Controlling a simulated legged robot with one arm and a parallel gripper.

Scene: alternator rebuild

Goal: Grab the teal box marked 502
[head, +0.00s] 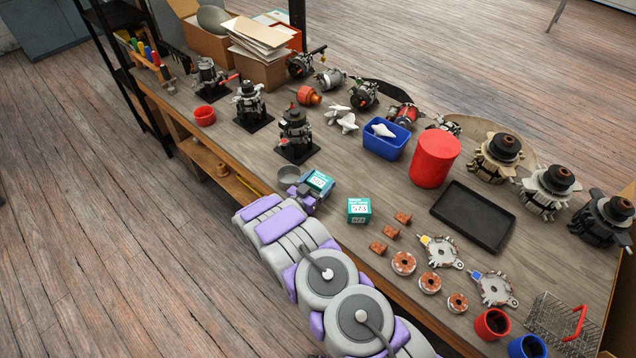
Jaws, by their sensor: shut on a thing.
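Two small teal boxes with white labels are at the near edge of the bench. One teal box (320,181) is at the end of my arm, beside a grey round dish. The other teal box (358,208) sits on the bench to its right, apart from my gripper. The printed numbers are too small to read surely, so I cannot tell which is 502. My gripper (308,190) is shut on the left teal box. Its fingers are partly hidden, and I cannot tell whether the box is clear of the bench.
The grey dish (289,174) is close to my gripper. Several brown blocks (403,218) and copper rings lie right of the free box. A black tray (473,216), red cylinder (434,160) and blue bin (386,143) stand farther back. Alternator parts (295,132) on black bases stand behind.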

